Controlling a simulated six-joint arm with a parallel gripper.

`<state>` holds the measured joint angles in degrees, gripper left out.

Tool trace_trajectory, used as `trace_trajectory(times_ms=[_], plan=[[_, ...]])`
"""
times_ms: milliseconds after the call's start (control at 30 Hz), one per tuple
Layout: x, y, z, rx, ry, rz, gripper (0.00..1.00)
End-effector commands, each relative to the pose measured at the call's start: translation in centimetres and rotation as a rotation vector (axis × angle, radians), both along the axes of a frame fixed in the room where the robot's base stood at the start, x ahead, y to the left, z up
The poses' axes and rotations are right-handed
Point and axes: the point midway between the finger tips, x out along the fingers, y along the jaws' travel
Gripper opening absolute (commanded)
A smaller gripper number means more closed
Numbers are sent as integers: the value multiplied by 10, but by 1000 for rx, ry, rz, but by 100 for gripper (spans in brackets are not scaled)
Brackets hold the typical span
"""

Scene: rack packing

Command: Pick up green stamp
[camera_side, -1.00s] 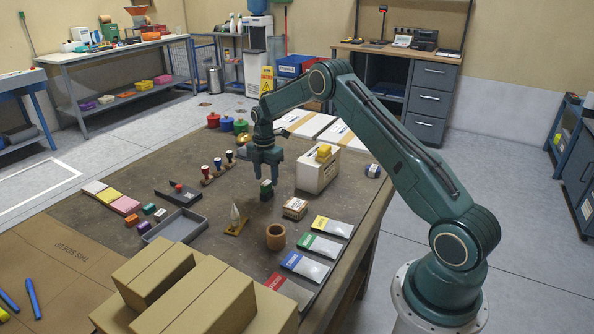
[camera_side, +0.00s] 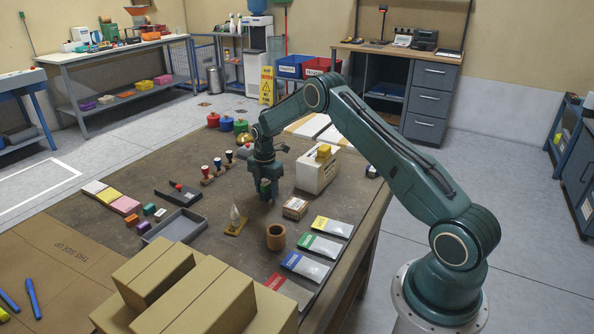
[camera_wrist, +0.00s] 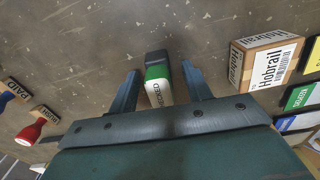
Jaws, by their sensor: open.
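The green stamp (camera_wrist: 157,82) lies between the two fingers of my gripper (camera_wrist: 160,82) in the wrist view. It has a dark end, a green band and a white label with dark lettering. Both fingers stand apart from it, with a gap on each side. In the side view my gripper (camera_side: 265,196) is down close to the table, and the stamp (camera_side: 265,184) is mostly hidden by the fingers.
A small carton (camera_side: 295,208) and a larger white box (camera_side: 317,173) stand to the right of my gripper. A row of handled stamps (camera_side: 217,167) stands to the left. A grey tray (camera_side: 176,228) and a wooden cup (camera_side: 276,237) are nearer the camera.

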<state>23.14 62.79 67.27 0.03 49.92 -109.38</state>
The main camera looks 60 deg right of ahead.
Motion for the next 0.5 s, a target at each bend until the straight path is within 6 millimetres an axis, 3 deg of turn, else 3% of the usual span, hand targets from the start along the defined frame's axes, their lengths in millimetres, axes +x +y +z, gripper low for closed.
trace_trajectory(times_ms=[133, 367, 500], plan=[[0, 0, 0, 0, 0, 0, 47], [0, 0, 0, 0, 0, 0, 2], [0, 0, 0, 0, 0, 0, 0]])
